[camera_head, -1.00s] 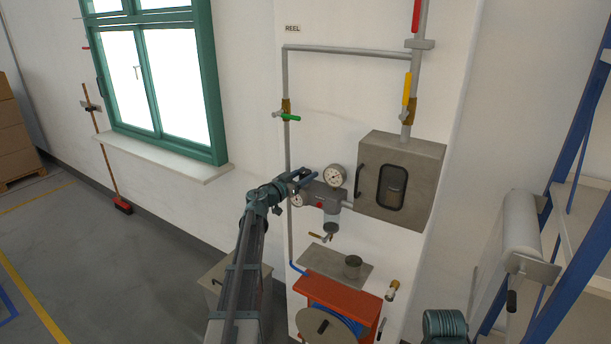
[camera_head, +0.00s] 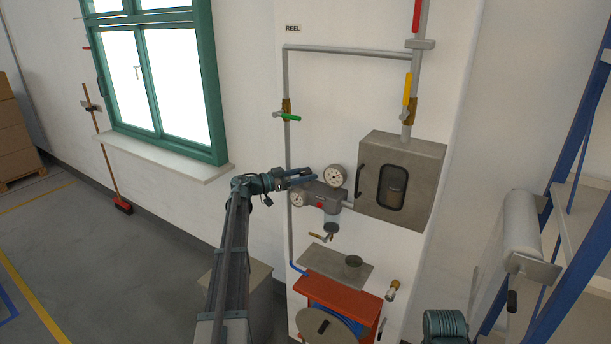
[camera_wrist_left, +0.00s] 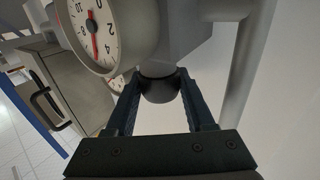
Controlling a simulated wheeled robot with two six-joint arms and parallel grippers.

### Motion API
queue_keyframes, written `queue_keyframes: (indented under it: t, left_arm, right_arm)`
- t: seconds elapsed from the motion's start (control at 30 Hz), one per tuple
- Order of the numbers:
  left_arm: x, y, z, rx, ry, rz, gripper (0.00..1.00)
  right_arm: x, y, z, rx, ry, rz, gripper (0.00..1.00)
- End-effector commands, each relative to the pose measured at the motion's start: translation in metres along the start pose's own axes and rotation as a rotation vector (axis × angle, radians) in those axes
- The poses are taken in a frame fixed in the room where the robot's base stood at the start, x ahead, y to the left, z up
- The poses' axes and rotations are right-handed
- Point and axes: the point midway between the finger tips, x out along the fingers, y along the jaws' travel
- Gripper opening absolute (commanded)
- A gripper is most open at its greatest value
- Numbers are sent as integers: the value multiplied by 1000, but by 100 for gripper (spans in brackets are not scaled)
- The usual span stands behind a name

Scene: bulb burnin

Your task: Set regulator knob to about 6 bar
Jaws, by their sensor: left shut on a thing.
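The grey regulator (camera_head: 322,197) is on the wall pipe left of the grey box. My left gripper (camera_head: 314,178) reaches its upper left side from the left, between the two gauges. In the left wrist view the dark round knob (camera_wrist_left: 159,90) sits between the fingers of my left gripper (camera_wrist_left: 160,88), which is shut on it. The upper round gauge (camera_head: 335,175) also shows large in the wrist view (camera_wrist_left: 97,32), tilted, with a red needle; the exact reading is unclear. A second gauge (camera_head: 297,200) is at the lower left. My right gripper is not in view.
The grey box (camera_head: 425,170) with a dark window stands close right of the regulator. A vertical pipe (camera_head: 287,150) with a green-handled valve (camera_head: 288,116) runs just left. A small brass-handled valve (camera_head: 320,237) and an orange-red reel housing (camera_head: 345,295) are below.

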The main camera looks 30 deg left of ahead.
Motion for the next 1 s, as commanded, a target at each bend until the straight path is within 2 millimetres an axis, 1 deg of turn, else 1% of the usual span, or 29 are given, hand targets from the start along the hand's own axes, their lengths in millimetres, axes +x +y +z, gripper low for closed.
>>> queue_keyframes:
  t: [0.3, 0.33, 0.4, 0.67, 0.77, 0.87, 1.0]
  left_arm:
    - [0, -1, -1, -1, 2, -1, 0]
    - [0, -1, -1, -1, 2, -1, 57]
    - [0, -1, -1, 0, 2, -2, 66]
    - [0, 0, 0, 0, 1, -1, 66]
    - [-6, 0, 0, 0, 1, -1, 66]
    - [-19, 0, 0, 0, 1, -3, 66]
    - [-49, 0, 0, 0, 1, -4, 66]
  right_arm:
    - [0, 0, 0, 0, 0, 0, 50]
    - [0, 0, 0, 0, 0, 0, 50]
    - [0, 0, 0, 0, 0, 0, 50]
    - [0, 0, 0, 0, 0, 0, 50]
    - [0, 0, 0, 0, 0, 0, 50]
    - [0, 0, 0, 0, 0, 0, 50]
    - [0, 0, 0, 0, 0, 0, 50]
